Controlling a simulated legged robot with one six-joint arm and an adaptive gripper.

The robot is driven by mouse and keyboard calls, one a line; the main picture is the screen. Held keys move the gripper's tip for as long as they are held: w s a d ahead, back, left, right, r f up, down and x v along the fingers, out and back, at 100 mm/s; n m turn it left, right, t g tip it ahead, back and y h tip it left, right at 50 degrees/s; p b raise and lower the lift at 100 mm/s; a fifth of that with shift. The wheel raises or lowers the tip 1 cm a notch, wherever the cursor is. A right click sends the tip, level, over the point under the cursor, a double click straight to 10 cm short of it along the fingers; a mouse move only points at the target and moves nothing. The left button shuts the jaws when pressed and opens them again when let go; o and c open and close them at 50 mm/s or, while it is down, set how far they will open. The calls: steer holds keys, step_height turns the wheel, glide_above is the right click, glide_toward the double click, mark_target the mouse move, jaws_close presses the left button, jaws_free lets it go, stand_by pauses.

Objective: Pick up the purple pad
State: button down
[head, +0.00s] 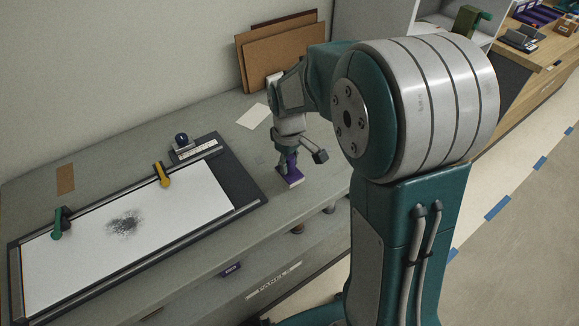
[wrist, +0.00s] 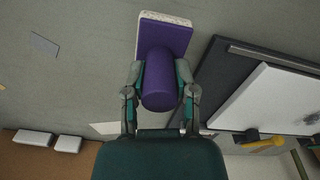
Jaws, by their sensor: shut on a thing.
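The purple pad (head: 290,177) has a flat purple base with a pale underside and a round purple handle. It is on or just above the grey bench, to the right of the black-framed board; I cannot tell if it touches the bench. My gripper (head: 288,156) comes down on it from above. In the wrist view, the pad's base (wrist: 170,36) shows beyond the handle, and my gripper's fingers (wrist: 160,88) are closed on both sides of the purple handle. The far side of the handle is hidden.
The board with a white sheet (head: 180,205) bears a dark smudge, a yellow clip (head: 162,174) and a green clip (head: 57,224). A dark-knobbed thing (head: 182,140) stands at its back edge. Brown panels (head: 285,55) lean on the wall. A pale card (head: 252,116) lies behind my gripper.

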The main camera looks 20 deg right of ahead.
steer(key=s+a+r, duration=0.6)
steer(key=s+r, duration=0.2)
steer(key=s, duration=0.3)
steer(key=shift+s+r, duration=0.2)
steer(key=shift+r, duration=0.15)
steer(key=c, duration=1.2)
jaws_free()
jaws_close()
steer(key=shift+w, duration=0.15)
